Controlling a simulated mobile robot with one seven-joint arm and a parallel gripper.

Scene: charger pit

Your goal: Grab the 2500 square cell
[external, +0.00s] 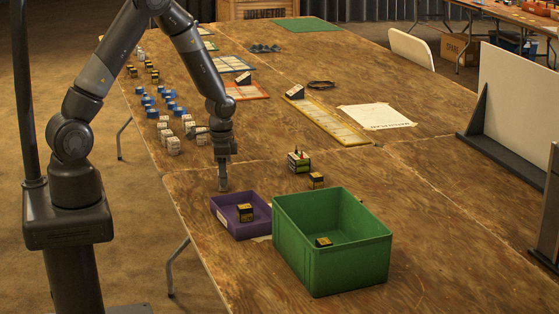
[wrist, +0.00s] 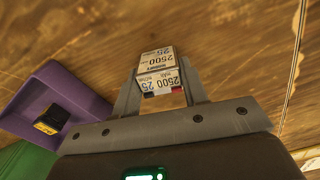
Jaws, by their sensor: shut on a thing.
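The 2500 square cell (wrist: 160,72) is a white block with printed 2500 and 25 labels. It sits between the two fingers of my gripper (wrist: 160,98) in the wrist view, and the fingers are shut on it. In the external view my gripper (external: 223,183) points down beside the upper left of the purple bin. The cell is too small there to tell apart from the fingertips. Bare wood shows behind the cell in the wrist view; how high it is held I cannot tell.
The purple bin (external: 226,225) holds a black and yellow block (external: 245,212). The green bin (external: 342,268) beside it holds another (external: 323,242). Two small blocks (external: 299,161) (external: 316,180) stand behind the bins. Several white and blue cells (external: 173,146) stand at the left edge. The front right table is clear.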

